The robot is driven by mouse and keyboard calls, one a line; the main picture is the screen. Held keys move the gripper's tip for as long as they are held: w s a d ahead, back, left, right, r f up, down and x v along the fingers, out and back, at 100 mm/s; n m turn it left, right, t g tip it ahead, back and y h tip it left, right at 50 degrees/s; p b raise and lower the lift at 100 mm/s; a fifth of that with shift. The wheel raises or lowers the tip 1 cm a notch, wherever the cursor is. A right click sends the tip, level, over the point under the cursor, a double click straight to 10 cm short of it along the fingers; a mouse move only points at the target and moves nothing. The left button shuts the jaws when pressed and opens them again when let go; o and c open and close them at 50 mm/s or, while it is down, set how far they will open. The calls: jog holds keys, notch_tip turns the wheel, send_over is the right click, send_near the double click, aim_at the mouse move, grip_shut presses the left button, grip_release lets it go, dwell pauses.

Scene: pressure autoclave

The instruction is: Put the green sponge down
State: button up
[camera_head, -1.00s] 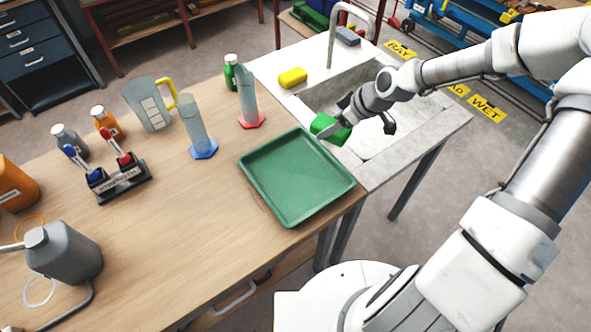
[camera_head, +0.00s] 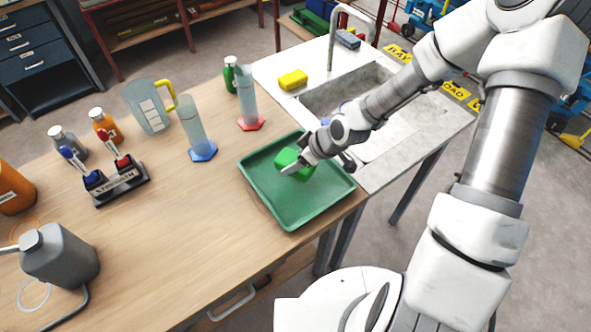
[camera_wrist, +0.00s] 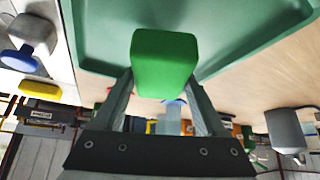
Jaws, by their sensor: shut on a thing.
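The green sponge (camera_head: 294,163) is a bright green block held at the end of my arm in the head view. My gripper (camera_head: 305,164) is shut on it, over the green tray (camera_head: 293,216). In the wrist view the sponge (camera_wrist: 165,62) sits between the two fingers of my gripper (camera_wrist: 165,92). The tray (camera_wrist: 225,32) fills the upper part of that view. Whether the sponge touches the tray floor is hard to tell; it looks a little above it.
Cylinders with a red base (camera_head: 250,123) and a blue base (camera_head: 203,151) stand left of the tray.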

jog(key=shift+f, duration=2)
jog(key=shift+f, duration=0.1)
jog(key=o, duration=1.1)
jog(key=shift+o, duration=0.2)
jog(key=shift+d+r, duration=0.15)
jog(key=shift+r, duration=0.25)
jog(key=p+v, duration=0.2)
jog(key=v, duration=0.9)
jog(key=shift+s+r+p, duration=0.15)
jog(key=shift+p, duration=0.15)
